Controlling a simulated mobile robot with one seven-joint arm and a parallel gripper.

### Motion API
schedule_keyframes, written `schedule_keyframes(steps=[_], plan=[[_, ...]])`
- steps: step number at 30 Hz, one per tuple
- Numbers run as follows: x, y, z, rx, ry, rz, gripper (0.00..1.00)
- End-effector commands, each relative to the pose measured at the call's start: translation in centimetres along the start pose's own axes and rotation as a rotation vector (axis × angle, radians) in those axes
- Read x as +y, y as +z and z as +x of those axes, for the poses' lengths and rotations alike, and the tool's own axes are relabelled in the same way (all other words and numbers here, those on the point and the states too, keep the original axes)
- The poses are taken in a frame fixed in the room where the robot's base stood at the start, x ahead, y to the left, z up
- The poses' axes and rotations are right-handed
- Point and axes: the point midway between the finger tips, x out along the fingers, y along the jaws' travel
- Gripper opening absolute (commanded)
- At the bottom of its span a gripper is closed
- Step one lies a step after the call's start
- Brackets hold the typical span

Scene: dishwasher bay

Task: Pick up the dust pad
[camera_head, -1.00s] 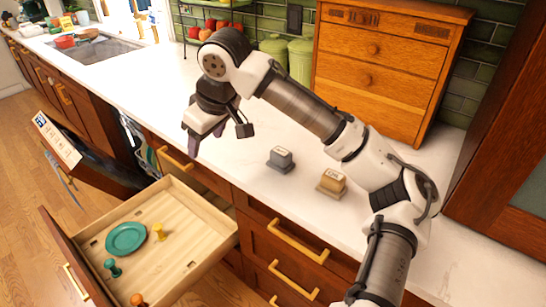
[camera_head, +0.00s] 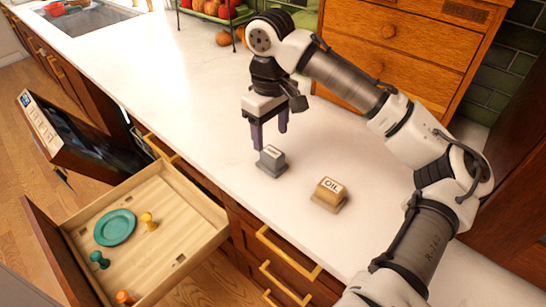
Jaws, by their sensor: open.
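Two small labelled blocks stand on the white counter. The grey one (camera_head: 271,160) has a white label that is too small to read; it may be the dust pad. The tan one (camera_head: 329,194) is labelled OIL and stands to its right, nearer the front edge. My gripper (camera_head: 270,139) points down with two dark purple fingers apart and nothing between them. Its fingertips are close to the grey block, just behind or above it in the picture. I cannot tell whether they touch it.
An open wooden drawer (camera_head: 190,225) at the lower left holds a teal plate (camera_head: 115,228) and small pegs, one yellow (camera_head: 149,221). An open dishwasher door (camera_head: 75,140) is beyond it. A wooden drawer cabinet (camera_head: 395,45) stands at the back. The counter (camera_head: 165,85) left of my gripper is clear.

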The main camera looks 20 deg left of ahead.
Motion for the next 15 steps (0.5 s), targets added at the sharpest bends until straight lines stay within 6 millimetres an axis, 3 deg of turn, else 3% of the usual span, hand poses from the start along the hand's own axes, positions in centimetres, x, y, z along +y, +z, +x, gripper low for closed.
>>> schedule_keyframes(steps=[15], plan=[[0.6, 0.1, 5.5, -0.001, -0.001, 0.001, 0.60]])
